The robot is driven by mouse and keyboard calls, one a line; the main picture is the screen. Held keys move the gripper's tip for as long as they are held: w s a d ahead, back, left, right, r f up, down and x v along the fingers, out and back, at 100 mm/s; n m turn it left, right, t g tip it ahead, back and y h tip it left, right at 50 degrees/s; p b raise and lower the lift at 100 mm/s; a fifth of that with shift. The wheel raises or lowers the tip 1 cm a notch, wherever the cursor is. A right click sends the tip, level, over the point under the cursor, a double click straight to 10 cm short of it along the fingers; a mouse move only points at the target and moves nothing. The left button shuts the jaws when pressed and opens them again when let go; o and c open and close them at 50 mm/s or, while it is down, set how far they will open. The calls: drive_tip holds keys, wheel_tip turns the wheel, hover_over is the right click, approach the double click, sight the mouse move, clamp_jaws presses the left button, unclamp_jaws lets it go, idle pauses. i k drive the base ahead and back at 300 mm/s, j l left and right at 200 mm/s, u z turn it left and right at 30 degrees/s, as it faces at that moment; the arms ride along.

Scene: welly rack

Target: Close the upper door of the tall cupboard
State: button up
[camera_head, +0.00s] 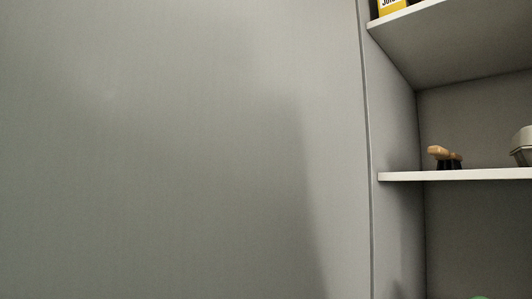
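A large flat grey panel (190,150) fills the left and middle of the head view. Its right edge is a near-vertical line beside the open shelves. It may be the upper door or another front of the tall cupboard; I cannot tell which, as no handle or hinge shows. To its right the cupboard interior (395,140) is open to view, with a side wall and white-edged shelves. My gripper is not in view.
A middle shelf (460,176) holds a brush with a wooden handle (438,152) and a pale container (522,145), cut off at right. A yellow box (391,7) stands on the upper shelf (450,40). A green thing (480,297) barely shows at the bottom.

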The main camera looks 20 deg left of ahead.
sight(150, 149)
drive_tip(key=k+j+z, duration=0.1)
drive_tip(key=j, duration=0.3)
drive_tip(key=k+j, duration=0.2)
drive_tip(key=j, duration=0.25)
drive_tip(key=k+j+z, duration=0.15)
drive_tip(key=j, duration=0.25)
drive_tip(key=k+j, duration=0.15)
drive_tip(key=j, duration=0.25)
drive_tip(key=k+j+z, duration=0.15)
drive_tip(key=j, duration=0.25)
